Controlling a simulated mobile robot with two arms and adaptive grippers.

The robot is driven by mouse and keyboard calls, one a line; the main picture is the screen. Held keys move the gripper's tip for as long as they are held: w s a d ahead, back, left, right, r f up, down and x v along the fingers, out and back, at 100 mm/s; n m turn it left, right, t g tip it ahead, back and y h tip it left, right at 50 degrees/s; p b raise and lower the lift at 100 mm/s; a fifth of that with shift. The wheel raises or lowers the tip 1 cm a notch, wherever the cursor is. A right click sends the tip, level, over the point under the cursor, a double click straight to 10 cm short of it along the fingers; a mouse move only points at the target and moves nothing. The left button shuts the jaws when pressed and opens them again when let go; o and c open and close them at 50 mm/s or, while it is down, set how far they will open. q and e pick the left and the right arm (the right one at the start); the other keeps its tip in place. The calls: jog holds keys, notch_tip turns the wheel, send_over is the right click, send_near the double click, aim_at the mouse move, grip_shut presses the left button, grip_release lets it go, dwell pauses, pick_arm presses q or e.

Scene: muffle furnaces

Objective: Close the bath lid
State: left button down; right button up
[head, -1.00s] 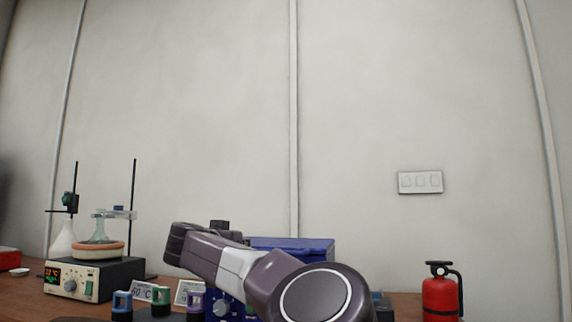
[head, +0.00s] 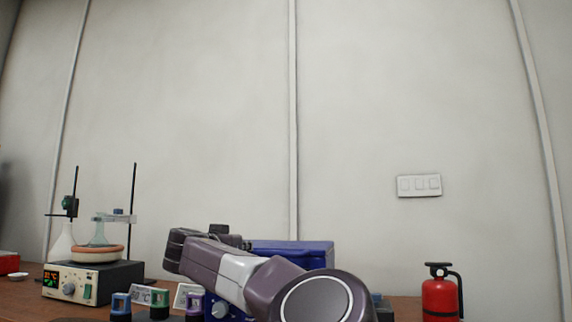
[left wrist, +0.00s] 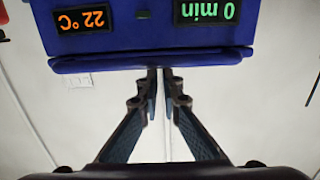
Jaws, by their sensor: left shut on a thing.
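The blue bath (left wrist: 148,32) shows upside down in the left wrist view, with an orange "22 °C" display and a green "0 min" display. Its blue lid (left wrist: 105,65) is a flat slab lying close along the body's edge, with only a thin dark line between them. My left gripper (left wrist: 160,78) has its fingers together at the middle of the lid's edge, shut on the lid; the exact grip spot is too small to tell. In the head view the bath (head: 300,252) stands behind my left arm, mostly hidden. My right gripper is not in view.
A hotplate unit (head: 90,280) with a flask and stand rods is at the left of the wooden bench. Small coloured holders (head: 159,303) and label cards stand before the bath. A red fire extinguisher (head: 438,299) stands at the right. The wall behind is bare except a switch plate.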

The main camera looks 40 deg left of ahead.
pick_arm(q)
jog(key=shift+s+a+f+g, duration=0.1)
jog(key=shift+a+f+g, duration=0.05)
jog(key=shift+f, duration=0.55)
jog(key=shift+a+f+g, duration=0.1)
jog(key=shift+f+g, duration=0.05)
jog(key=shift+f, duration=0.5)
notch_tip(320, 180, up, 6)
jog(key=p, duration=0.3)
jog(key=s+d+f, duration=0.4)
jog(key=s+d, duration=0.1)
jog(key=s, duration=0.3)
jog(key=shift+f+b, duration=0.3)
